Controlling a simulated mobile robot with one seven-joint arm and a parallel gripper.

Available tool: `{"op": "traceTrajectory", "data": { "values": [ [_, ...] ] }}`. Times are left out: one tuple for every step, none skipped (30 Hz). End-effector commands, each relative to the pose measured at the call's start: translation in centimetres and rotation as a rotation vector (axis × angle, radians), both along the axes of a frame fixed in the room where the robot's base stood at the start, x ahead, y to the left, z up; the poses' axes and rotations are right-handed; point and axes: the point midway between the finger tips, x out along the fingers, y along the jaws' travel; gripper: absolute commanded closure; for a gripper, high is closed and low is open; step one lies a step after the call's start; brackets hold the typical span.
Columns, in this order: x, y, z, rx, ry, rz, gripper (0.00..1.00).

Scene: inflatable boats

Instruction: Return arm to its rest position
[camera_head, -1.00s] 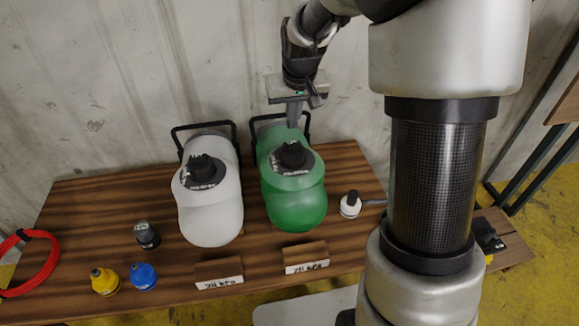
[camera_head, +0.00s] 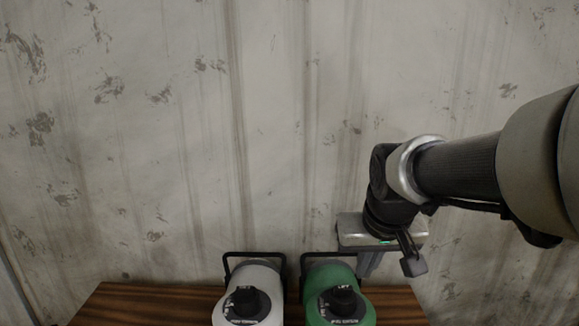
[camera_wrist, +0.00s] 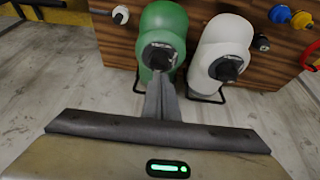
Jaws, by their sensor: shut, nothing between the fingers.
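My gripper (camera_head: 368,265) is at the right in the head view, pointing down near the back edge of the table, beside the black handle of the green pump. In the wrist view my gripper (camera_wrist: 162,92) has its fingers together, with nothing between them. The green pump (camera_wrist: 163,25) and the white pump (camera_wrist: 226,38) stand on the table in the wrist view. In the head view only the tops of the green pump (camera_head: 338,306) and the white pump (camera_head: 254,305) show at the bottom edge.
In the wrist view, blue (camera_wrist: 280,14) and yellow (camera_wrist: 302,19) caps and a red coil (camera_wrist: 312,56) lie at the right.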

Motion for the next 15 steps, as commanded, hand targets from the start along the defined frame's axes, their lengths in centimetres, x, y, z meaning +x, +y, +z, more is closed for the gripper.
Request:
{"op": "traceTrajectory", "data": {
  "values": [
    [-2.1, 0.0, 0.9, 0.000, -0.017, 0.000, 1.00],
    [-3.2, 0.0, 1.2, 0.000, -0.022, 0.000, 1.00],
    [-4.6, 0.0, 1.5, 0.001, -0.029, 0.000, 1.00],
    [-5.6, 0.0, 1.7, 0.001, -0.032, 0.000, 1.00],
    [-6.6, 0.0, 1.8, 0.001, -0.037, 0.000, 1.00],
    [-7.7, 0.0, 1.9, 0.002, -0.042, 0.000, 1.00],
    [-8.6, 0.0, 2.0, 0.002, -0.045, 0.000, 1.00],
    [-9.3, 0.0, 2.0, 0.003, -0.049, 0.001, 1.00],
    [-10.3, 0.0, 2.0, 0.003, -0.054, 0.001, 1.00],
    [-11.0, 0.0, 1.9, 0.004, -0.057, 0.001, 1.00],
    [-11.6, 0.1, 1.9, 0.004, -0.061, 0.001, 1.00],
    [-12.4, 0.1, 1.8, 0.005, -0.065, 0.002, 1.00],
    [-13.0, 0.1, 1.8, 0.006, -0.069, 0.002, 1.00],
    [-13.6, 0.1, 1.6, 0.006, -0.070, 0.002, 1.00],
    [-14.4, 0.1, 1.5, 0.007, -0.075, 0.002, 1.00]
  ]
}}
